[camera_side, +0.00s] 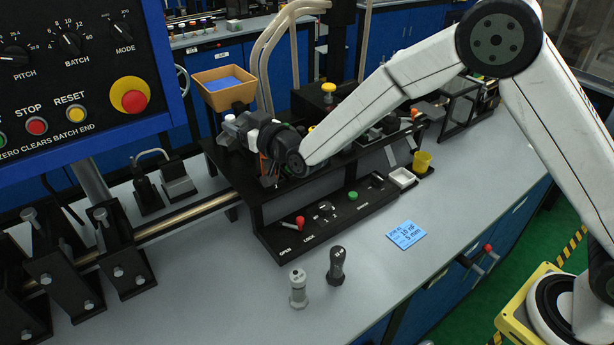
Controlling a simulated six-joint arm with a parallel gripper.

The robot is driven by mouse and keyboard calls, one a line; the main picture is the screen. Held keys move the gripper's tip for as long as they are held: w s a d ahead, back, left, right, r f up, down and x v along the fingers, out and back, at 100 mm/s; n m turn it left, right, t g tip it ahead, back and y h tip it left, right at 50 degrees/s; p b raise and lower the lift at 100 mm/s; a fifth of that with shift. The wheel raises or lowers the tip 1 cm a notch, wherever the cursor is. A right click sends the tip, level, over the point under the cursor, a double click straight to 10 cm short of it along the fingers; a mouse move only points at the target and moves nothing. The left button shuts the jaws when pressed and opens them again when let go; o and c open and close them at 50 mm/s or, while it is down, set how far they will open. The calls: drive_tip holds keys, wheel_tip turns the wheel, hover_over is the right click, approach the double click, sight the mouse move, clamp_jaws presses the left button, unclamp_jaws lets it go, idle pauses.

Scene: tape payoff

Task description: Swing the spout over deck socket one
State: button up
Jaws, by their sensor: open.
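My gripper (268,178) is at the raised black deck (225,160), left of centre, at the end of the white arm. It is small and dark against dark parts, and its jaws are partly hidden, but they stand open. I cannot tell whether it touches anything. I cannot pick out the spout with certainty among the dark parts around my wrist. Deck socket one cannot be made out either; my wrist and forearm cover part of the deck.
A black control panel with a red lever (300,222) and a green button (352,195) fronts the deck. A grey-white handle (298,288) and a black handle (336,266) stand before it.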

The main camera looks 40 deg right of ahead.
sight(233, 118)
drive_tip(key=shift+x, duration=1.95)
clamp_jaws()
